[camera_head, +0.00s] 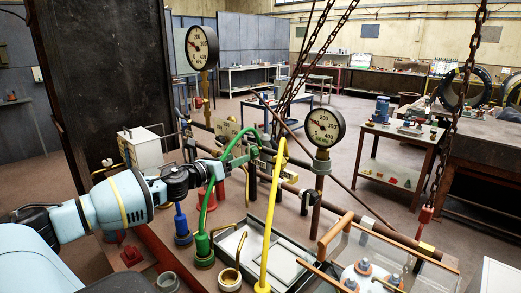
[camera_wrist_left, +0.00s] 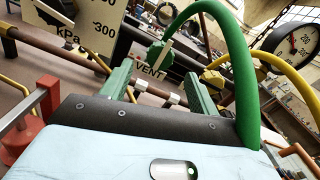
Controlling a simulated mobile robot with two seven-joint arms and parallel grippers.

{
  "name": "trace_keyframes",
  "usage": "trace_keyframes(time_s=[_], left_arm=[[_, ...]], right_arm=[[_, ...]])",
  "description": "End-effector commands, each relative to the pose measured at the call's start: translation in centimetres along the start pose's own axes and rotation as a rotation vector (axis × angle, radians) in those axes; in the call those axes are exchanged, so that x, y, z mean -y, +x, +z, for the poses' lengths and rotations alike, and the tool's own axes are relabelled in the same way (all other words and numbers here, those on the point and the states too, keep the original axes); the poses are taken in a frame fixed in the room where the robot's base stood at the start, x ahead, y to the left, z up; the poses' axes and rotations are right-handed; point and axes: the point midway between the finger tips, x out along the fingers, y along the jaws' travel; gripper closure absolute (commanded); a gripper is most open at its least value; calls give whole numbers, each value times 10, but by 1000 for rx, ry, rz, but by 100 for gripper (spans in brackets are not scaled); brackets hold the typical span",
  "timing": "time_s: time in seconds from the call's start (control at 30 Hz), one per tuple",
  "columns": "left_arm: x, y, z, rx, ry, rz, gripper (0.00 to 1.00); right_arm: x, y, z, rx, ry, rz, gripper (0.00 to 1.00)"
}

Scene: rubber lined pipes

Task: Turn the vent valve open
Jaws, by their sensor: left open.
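The vent valve shows in the left wrist view as a green knob (camera_wrist_left: 158,52) with a pale bar across it and a "VENT" label (camera_wrist_left: 150,71) just below. My left gripper (camera_wrist_left: 160,88) is open and empty. Its two green fingers point toward the knob, one on each side of the label, with the knob beyond the fingertips. In the head view my left gripper (camera_head: 238,158) reaches the pipework behind the green hose, which partly hides it. I cannot tell there whether it touches the valve. My right gripper is not in view.
A green hose (camera_head: 209,205) arches close by my left gripper, and a yellow hose (camera_head: 271,215) stands to its right. Two dial gauges (camera_head: 202,48) (camera_head: 325,127) rise from the pipes. Chains hang above. A grey tray (camera_head: 262,255) lies on the bench in front.

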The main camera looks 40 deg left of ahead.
Motion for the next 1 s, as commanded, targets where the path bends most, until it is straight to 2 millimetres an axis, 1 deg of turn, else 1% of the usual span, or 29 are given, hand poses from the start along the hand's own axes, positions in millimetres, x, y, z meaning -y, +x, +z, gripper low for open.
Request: trace_keyframes(time_s=[0.03, 0.13, 0.4, 0.73, 1.0], left_arm=[[0, 0, 0, 0, 0, 0, 40], [0, 1, 0, 0, 0, 0, 40], [0, 10, -1, 1, -2, 0, 40], [0, 27, 0, 1, -2, 0, 40], [0, 44, 2, 5, -4, 1, 40]], right_arm=[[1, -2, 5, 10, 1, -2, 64], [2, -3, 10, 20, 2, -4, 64], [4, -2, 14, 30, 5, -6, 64], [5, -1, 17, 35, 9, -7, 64], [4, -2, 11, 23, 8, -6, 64]])
